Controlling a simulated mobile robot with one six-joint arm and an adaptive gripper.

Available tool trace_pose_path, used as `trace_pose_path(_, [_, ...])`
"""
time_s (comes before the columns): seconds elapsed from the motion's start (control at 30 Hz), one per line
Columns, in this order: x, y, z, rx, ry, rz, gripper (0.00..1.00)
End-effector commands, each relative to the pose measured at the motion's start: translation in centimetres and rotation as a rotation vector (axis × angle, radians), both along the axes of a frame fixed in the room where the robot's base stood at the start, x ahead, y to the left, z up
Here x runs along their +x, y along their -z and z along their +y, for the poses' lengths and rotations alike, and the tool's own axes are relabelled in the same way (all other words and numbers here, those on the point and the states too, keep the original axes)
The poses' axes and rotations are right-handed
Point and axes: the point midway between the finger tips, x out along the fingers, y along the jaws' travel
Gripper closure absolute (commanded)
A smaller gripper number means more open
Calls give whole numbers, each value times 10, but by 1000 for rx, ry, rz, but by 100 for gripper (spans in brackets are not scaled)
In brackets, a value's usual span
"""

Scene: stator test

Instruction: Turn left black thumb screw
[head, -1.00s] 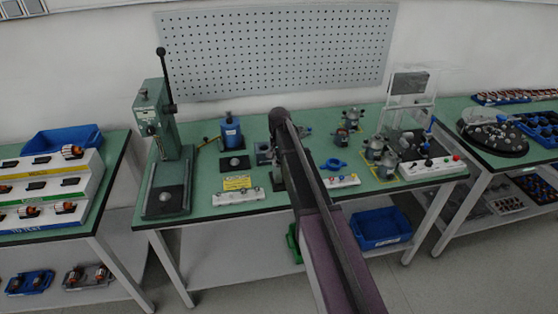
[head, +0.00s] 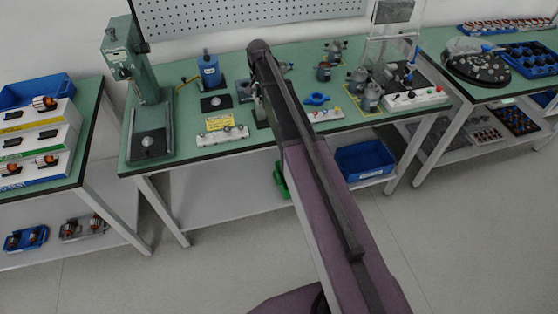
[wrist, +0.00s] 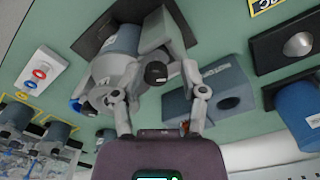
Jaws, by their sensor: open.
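In the wrist view, a round black knob (wrist: 156,72), which looks like a black thumb screw, sits on a grey fixture (wrist: 162,35) with a large grey cylinder. My gripper (wrist: 160,74) is open, with one finger on each side of the knob. Whether the fingers touch it cannot be told. No second thumb screw shows clearly, so I cannot tell which side this one is on. In the head view, my arm covers most of the fixture and the gripper.
In the wrist view, a grey block with a hole (wrist: 232,101) stands close to the right finger, with a blue cylinder (wrist: 300,112) beyond. A white button box (wrist: 40,72) is at left. In the head view, a green press (head: 146,90) stands at the bench's left end.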

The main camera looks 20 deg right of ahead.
Motion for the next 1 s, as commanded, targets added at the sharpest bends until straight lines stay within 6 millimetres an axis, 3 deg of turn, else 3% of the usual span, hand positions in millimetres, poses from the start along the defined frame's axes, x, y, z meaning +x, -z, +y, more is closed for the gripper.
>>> trace_pose_path(0.7, [0,0,0,0,456,0,38])
trace_pose_path(1.0, [0,-30,0,1,458,0,38])
